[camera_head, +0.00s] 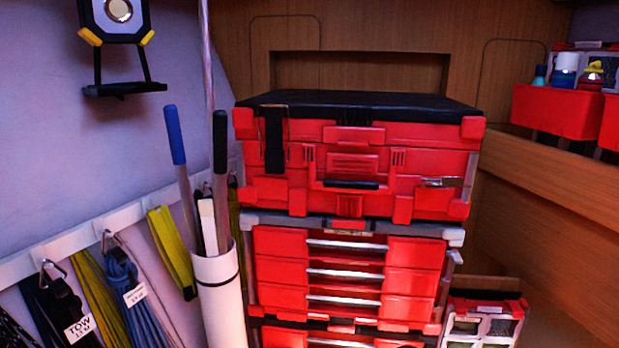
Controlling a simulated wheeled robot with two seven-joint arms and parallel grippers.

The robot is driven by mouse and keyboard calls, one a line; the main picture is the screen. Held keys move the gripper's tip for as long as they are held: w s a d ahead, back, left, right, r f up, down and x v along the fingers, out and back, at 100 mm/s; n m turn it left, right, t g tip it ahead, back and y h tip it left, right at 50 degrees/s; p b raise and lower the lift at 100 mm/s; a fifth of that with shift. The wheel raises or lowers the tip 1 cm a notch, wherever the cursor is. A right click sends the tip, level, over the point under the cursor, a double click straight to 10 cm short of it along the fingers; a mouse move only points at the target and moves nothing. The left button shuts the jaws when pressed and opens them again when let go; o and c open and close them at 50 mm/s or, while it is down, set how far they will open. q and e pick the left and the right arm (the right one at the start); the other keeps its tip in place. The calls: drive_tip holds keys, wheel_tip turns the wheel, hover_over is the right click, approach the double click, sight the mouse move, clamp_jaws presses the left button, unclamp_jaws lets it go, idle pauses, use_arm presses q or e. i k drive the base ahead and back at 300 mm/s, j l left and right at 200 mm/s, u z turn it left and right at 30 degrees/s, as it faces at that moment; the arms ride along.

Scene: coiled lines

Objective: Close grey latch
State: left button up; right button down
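A red toolbox (345,165) with a black lid top (360,103) stands on a red drawer chest (345,275). At the right of the toolbox front is a small grey metal latch-like piece (441,182); it is too small to tell whether it is open or shut. At the left front a black strap-like latch (274,140) hangs over the lid edge. A grey piece (455,257) also sticks out at the chest's upper right side. The lid looks down. Neither of my grippers is in view.
At the left, a white tube (217,300) holds several rods, one blue-tipped (174,135), close to the chest. Coiled lines (128,290) hang from a white rail (75,240). Red bins (557,112) with bottles stand on a wooden ledge at the right. A small case (484,318) stands beside the chest.

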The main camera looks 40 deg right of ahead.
sight(450, 181)
drive_tip(key=j+z, duration=0.1)
drive_tip(key=z, duration=0.65)
drive_tip(key=k+j+z, duration=0.1)
drive_tip(key=z, duration=0.3)
drive_tip(key=k+z, duration=0.1)
drive_tip(key=z, duration=0.3)
